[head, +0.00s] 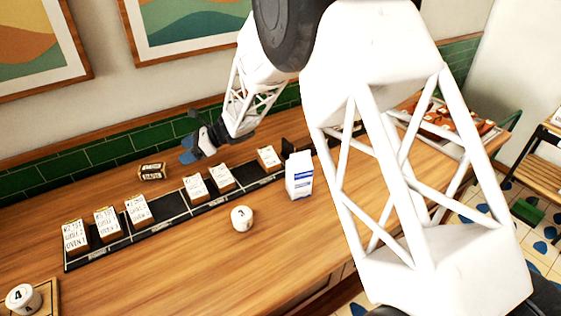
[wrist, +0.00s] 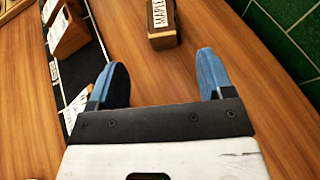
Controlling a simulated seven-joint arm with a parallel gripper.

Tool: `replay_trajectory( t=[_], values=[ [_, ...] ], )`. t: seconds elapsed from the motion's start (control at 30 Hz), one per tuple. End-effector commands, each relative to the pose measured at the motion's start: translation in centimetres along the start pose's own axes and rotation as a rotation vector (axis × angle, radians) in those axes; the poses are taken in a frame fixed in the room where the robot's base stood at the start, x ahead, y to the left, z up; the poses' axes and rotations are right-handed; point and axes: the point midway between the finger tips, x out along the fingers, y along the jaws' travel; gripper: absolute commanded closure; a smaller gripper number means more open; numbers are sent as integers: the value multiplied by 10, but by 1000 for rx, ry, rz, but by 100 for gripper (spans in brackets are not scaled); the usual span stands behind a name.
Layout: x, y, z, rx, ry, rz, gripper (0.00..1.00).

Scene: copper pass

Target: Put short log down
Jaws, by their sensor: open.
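A short wooden log (head: 152,171) with a white lettered label lies on the counter between the black rack and the green tiled wall. In the wrist view the log (wrist: 163,38) lies just beyond my fingertips, roughly centred between them, and its label shows letters like "MAPLE". My gripper (head: 188,152) is open and empty, to the right of the log in the head view. Its two blue fingers (wrist: 161,78) stand wide apart in the wrist view, with bare counter between them. The log touches neither finger there.
The long black rack (head: 178,222) holds several labelled wooden blocks. A white and blue carton (head: 299,176) and a white piece marked 3 (head: 241,218) stand in front of it. A piece marked 4 (head: 22,297) is at the near left. The tiled wall (wrist: 294,42) is close on the right.

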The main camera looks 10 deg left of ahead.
Motion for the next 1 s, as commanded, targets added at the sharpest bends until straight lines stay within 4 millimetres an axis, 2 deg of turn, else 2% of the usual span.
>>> replay_trajectory(
  t=[0.27,0.37,0.47,0.57,0.67,0.87,1.0],
  values=[
    [-2,-1,1,6,0,-8,26],
    [-10,-4,5,32,1,-39,26],
    [-26,-8,11,83,2,-99,26],
    [-51,-14,20,167,-3,-190,26],
    [-84,-21,30,281,-16,-310,26],
    [-167,-26,47,567,-86,-584,26],
    [-228,-19,54,779,-170,-770,26]
  ],
)
